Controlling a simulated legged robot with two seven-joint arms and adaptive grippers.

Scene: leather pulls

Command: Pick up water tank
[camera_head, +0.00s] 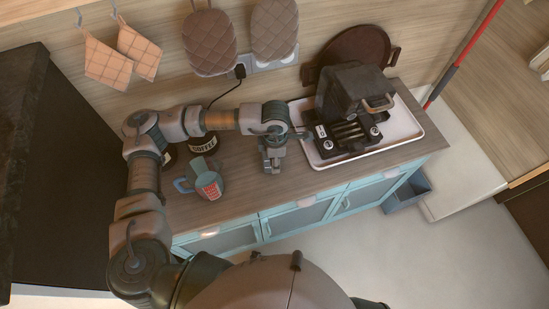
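A dark coffee machine (348,95) stands on a white tray (408,135) at the right of the counter. A metal handle (379,104) shows at its right side. I cannot clearly tell a separate water tank on the machine. A blue-grey jug (206,178) with a red label stands on the counter to the left. My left gripper (272,168) points down over the counter, between the jug and the tray, apart from both. Its fingers are too small to tell whether they are open. My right gripper is not in view.
A coffee canister (203,143) stands partly behind my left arm. The wooden counter (310,186) has free room in front of the tray. A round brown board (352,47) leans behind the machine. Quilted mitts (208,42) and cloths hang on the wall.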

